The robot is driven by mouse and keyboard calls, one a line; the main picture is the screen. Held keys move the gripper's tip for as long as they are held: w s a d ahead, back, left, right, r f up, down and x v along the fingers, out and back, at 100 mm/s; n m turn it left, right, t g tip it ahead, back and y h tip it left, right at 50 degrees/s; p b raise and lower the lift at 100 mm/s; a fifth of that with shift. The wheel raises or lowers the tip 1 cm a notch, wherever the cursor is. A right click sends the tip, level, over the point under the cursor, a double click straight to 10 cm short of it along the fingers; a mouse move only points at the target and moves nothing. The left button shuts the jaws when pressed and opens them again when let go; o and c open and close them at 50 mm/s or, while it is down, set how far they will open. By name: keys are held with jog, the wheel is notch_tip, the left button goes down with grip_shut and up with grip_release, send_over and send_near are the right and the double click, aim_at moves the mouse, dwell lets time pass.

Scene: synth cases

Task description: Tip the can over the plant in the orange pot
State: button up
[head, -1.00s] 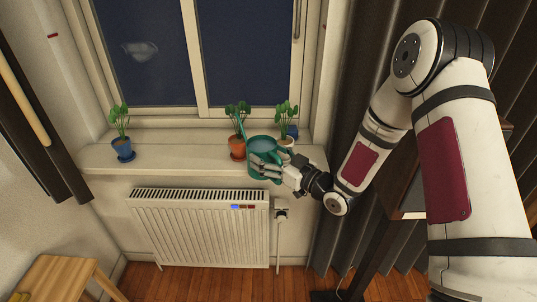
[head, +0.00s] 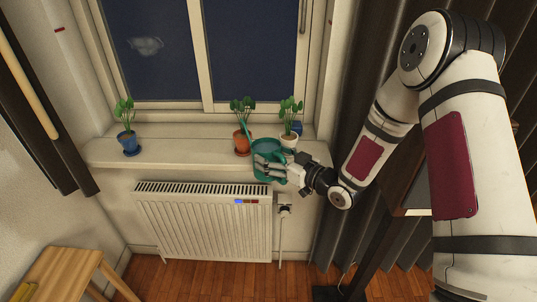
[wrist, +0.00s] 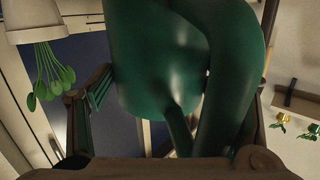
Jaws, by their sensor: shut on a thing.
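The can is a teal-green watering can (head: 270,148) in front of the window sill, right of the orange pot (head: 241,144). Its thin spout reaches up and left, close to the leafy plant (head: 242,106) in that pot. I cannot tell whether spout and leaves touch. My gripper (head: 264,169) is shut on the can from the right. In the wrist view the green can body (wrist: 160,60) and its curved handle (wrist: 235,80) fill the middle between my fingers. No water is visible.
A plant in a white pot (head: 289,141) stands just behind the can, with a blue object (head: 297,127) by it. A plant in a blue pot (head: 129,143) stands at the sill's left. A radiator (head: 205,222) is below. A wooden stool (head: 65,275) is at lower left.

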aim_at(268, 146)
jog(key=shift+r+g+h+p, duration=0.5)
jog(key=shift+r+p, duration=0.1)
jog(key=shift+r, duration=0.05)
dwell(0.3)
jog(key=shift+r, duration=0.3)
dwell(2.2)
jog(key=shift+r+g, duration=0.3)
jog(key=shift+r+p, duration=0.1)
jog(key=shift+p, duration=0.2)
jog(key=shift+r, duration=0.25)
jog(key=shift+r+h, duration=0.1)
jog(key=shift+h, duration=0.2)
